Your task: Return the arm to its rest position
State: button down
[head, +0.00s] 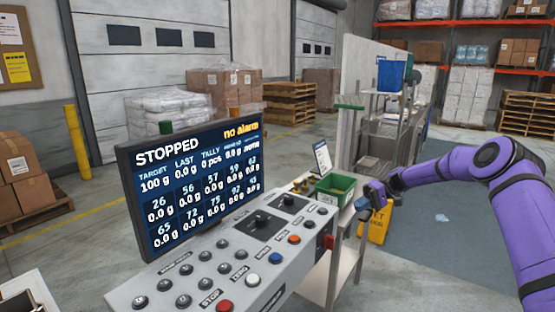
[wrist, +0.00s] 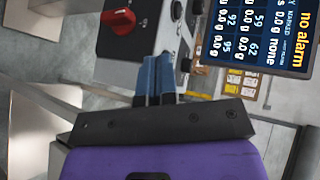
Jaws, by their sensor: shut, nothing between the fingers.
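My purple arm reaches in from the right in the head view. My gripper (head: 362,203) hangs at its end, beside the right end of the control console and near the green bin. In the wrist view my gripper (wrist: 156,62) shows two blue fingers close together, with nothing between them. The grey control console (head: 215,262) carries several buttons and knobs. Its screen (head: 190,180) reads "STOPPED" and "no alarm". In the wrist view a red rotary switch (wrist: 118,20) sits on the console's end, just past the fingertips.
A green bin (head: 335,190) stands on a small table behind the console. A yellow floor sign (head: 379,224) stands behind my gripper. A steel machine (head: 385,140) stands farther back. Pallets and boxes (head: 217,92) line the wall. Grey floor (head: 435,240) is open under my arm.

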jog(key=s+a+r+m+t+h, duration=0.15)
jog(key=s+r+h, duration=0.35)
jog(key=s+r, duration=0.7)
jog(key=s+a+r+n+t+h, duration=0.1)
jog(key=s+a+r+t+h, duration=0.2)
jog(key=s+r, duration=0.95)
jog(key=s+d+r+m+t+h, duration=0.1)
jog(key=s+d+r+t+h, duration=0.1)
jog(key=s, duration=1.1)
jog(key=s+d+r+m+t+h, duration=0.2)
jog(key=s+d+t, duration=0.1)
jog(key=s, duration=1.1)
jog(key=shift+s+d+h, duration=0.2)
jog(key=shift+d+h, duration=0.1)
